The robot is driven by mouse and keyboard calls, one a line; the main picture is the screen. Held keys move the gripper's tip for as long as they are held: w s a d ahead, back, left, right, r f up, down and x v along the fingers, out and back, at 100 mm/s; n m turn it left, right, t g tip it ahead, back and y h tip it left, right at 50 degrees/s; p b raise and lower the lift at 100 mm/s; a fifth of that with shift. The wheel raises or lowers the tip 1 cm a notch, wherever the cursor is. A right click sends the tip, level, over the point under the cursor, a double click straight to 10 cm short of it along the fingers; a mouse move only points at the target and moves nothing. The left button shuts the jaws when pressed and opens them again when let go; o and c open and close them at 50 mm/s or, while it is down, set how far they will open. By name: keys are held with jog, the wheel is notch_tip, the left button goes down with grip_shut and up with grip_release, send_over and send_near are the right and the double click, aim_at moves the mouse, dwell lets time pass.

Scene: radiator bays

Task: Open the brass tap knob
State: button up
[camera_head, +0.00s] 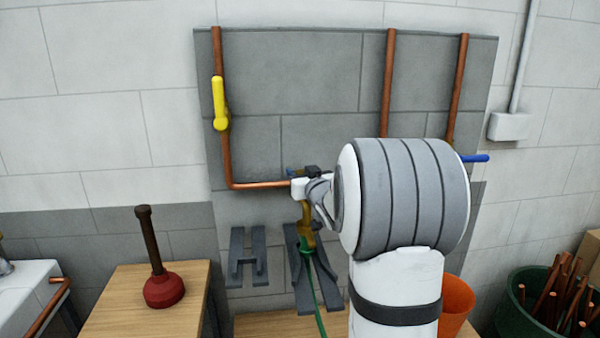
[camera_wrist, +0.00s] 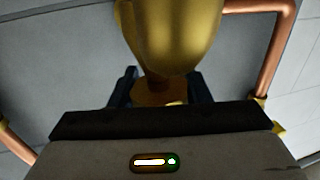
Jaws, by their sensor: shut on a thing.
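The brass tap (camera_head: 306,214) hangs below the horizontal copper pipe, with a green hose on its lower end. My gripper (camera_head: 310,172) is at the top of this tap and hides most of the knob in the head view. In the wrist view, the rounded brass tap body (camera_wrist: 172,35) fills the top middle. The dark fingers of my gripper (camera_wrist: 158,84) stand on both sides of the brass knob (camera_wrist: 155,95), shut on it. The knob's lower part is hidden behind the gripper's dark front edge, so its turn angle cannot be told.
A yellow lever (camera_head: 220,103) is on the left copper pipe (camera_head: 224,160). A blue lever (camera_head: 475,158) shows right of my arm. A red plunger (camera_head: 164,288) stands on a wooden table (camera_head: 110,312). An orange bucket (camera_head: 457,300) and a green tub (camera_head: 515,310) are at lower right.

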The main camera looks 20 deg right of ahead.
jog(key=n+y+p, duration=0.1)
jog(key=y+p, duration=0.1)
jog(key=n+y+p, duration=0.2)
jog(key=y, duration=0.1)
jog(key=shift+a+r+g+y, duration=0.15)
jog(key=shift+r+g+y, duration=0.05)
jog(key=shift+g+y, duration=0.1)
jog(key=n+y+p, duration=0.1)
jog(key=n+g+y+p, duration=0.1)
jog(key=y, duration=0.1)
jog(key=n+g+y+p, duration=0.1)
jog(key=n+y, duration=0.1)
jog(key=shift+a+p, duration=0.25)
jog(key=shift+p, duration=0.05)
jog(key=n+g+y+p, duration=0.1)
jog(key=n+g+y, duration=0.1)
jog(key=n+g+y+p, duration=0.1)
jog(key=n+g+y, duration=0.1)
jog(key=n+g+y+p, duration=0.1)
jog(key=n+g+y, duration=0.1)
jog(key=shift+s+a+g, duration=0.3)
jog(key=shift+s+a, duration=0.05)
jog(key=shift+g+y+p, duration=0.3)
jog(key=shift+p, duration=0.05)
jog(key=o, duration=1)
jog(key=shift+f, duration=0.15)
